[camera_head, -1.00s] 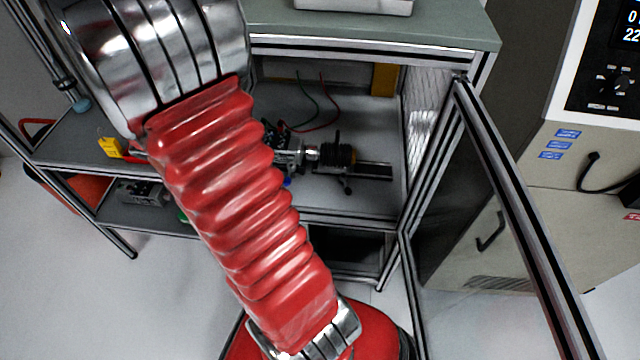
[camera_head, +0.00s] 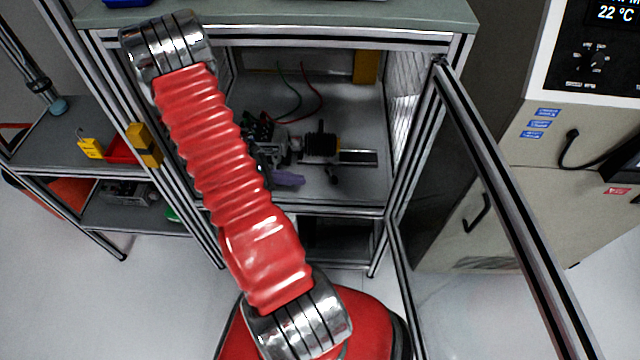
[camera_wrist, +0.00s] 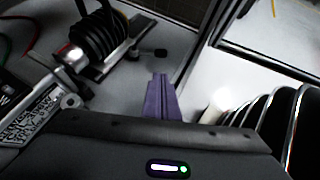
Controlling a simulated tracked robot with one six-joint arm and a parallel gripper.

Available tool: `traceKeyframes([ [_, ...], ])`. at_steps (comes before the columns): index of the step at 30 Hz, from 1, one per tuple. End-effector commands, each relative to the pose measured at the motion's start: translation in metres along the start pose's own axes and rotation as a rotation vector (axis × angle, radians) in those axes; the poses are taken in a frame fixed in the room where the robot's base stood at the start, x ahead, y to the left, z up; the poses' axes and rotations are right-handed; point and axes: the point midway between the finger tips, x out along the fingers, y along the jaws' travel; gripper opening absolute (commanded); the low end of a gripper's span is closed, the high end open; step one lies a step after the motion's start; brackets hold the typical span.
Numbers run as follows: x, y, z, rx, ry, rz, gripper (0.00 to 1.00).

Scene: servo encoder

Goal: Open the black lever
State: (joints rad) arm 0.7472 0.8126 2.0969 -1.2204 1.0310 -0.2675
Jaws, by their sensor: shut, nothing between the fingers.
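The black lever (camera_head: 332,174) sticks out from the front of the rail below the black ribbed coil (camera_head: 322,143) inside the cabinet. In the wrist view, the lever (camera_wrist: 150,51) ends in a small dark knob, just beyond the fingertips. My gripper (camera_wrist: 160,78) has purple fingers pressed together with nothing between them. In the head view, my gripper (camera_head: 299,180) is left of the lever, with a gap between them. Most of my wrist is hidden behind my red-sleeved arm.
The cabinet's glass door (camera_head: 510,210) stands open to the right. The cabinet's aluminium frame (camera_head: 425,150) borders the opening. Red and green wires (camera_head: 300,95) hang behind the coil. A yellow block (camera_head: 145,145) sits on the left post. A beige machine (camera_head: 565,160) stands at the right.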

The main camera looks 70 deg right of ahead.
Motion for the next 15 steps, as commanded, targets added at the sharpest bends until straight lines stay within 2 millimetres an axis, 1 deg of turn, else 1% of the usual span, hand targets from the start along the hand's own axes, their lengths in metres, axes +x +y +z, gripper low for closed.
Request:
traceKeyframes([
  [10, 0.001, 0.0, 0.0, 0.001, 0.0, 0.0, 0.0],
  [15, 0.012, 0.0, 0.001, 0.002, 0.0, -0.003, 0.0],
])
